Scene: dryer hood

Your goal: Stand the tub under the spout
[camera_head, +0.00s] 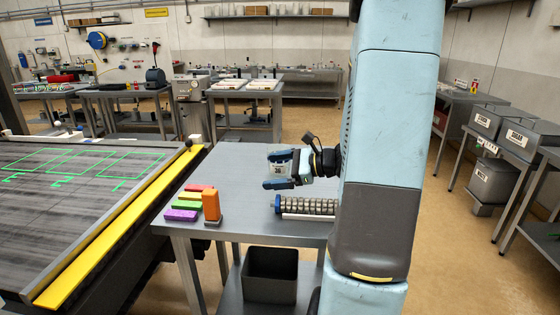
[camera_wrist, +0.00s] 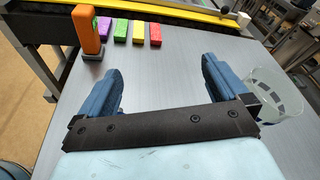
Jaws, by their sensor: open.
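The tub is a clear, round, open-topped container (camera_wrist: 278,92) standing on the grey table at the right of the wrist view. It is outside my right-hand finger, which covers part of its near side; whether they touch I cannot tell. My gripper (camera_wrist: 160,72) is open, with only bare table between its blue fingers. In the head view my gripper (camera_head: 274,172) is low over the middle of the table, and a pale patch by its fingers may be the tub. I cannot pick out a spout for certain in either view.
An upright orange block (camera_head: 211,205) stands at the table's (camera_head: 240,170) left, beside several coloured blocks (camera_head: 183,204). A roller-like ribbed row (camera_head: 305,206) lies at the front right. A conveyor with a yellow edge (camera_head: 120,225) borders the left. A dark bin (camera_head: 270,275) sits below.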

